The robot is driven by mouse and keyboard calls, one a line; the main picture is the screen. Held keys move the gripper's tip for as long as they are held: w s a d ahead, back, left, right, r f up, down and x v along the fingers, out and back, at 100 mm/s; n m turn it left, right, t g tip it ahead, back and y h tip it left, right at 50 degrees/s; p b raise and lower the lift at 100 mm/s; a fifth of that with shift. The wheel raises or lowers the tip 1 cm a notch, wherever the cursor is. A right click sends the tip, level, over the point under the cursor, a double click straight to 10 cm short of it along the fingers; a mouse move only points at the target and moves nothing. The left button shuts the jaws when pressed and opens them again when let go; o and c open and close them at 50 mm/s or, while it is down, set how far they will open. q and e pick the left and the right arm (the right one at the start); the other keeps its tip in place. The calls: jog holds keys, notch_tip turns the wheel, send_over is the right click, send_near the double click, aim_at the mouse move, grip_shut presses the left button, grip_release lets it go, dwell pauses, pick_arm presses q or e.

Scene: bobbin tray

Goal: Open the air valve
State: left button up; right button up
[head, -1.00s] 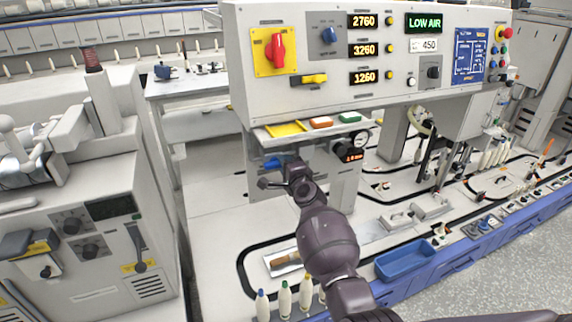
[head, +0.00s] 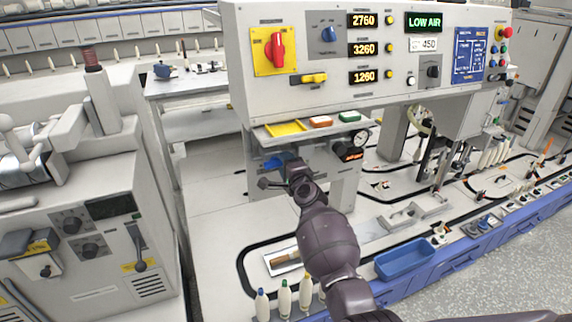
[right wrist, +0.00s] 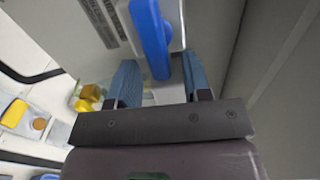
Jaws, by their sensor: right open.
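The air valve's blue handle (head: 273,163) shows on the grey unit under the control panel, partly hidden by my right gripper (head: 280,183). In the right wrist view the blue handle (right wrist: 150,38) is long and slightly tilted. Its lower end shows between the two blue-grey fingers of my right gripper (right wrist: 161,75). The gripper is open, with a gap on both sides of the handle; I cannot tell how deep the handle sits. A round pressure gauge (head: 361,137) is right of the valve. The panel display (head: 425,22) reads LOW AIR. My left gripper is not in view.
A grey machine (head: 85,235) stands at left.

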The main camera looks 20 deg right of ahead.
jog(key=s+p, duration=0.2)
jog(key=s, duration=0.8)
jog(key=shift+s+d, duration=0.2)
jog(key=shift+s, duration=0.05)
jog(key=s+f+n+g, duration=0.2)
jog(key=s+f+n, duration=0.4)
jog(key=s, duration=0.6)
jog(key=s+d+f+n+g, duration=0.1)
jog(key=s+f+n, duration=0.5)
jog(key=s, duration=0.7)
jog(key=s+f+n+g, duration=0.3)
jog(key=s+f+n, duration=0.3)
jog(key=s, duration=0.6)
jog(key=shift+s+d+f+n+g+h, duration=0.15)
jog(key=shift+s+n+g+h, duration=0.05)
jog(key=shift+n+g+h, duration=0.2)
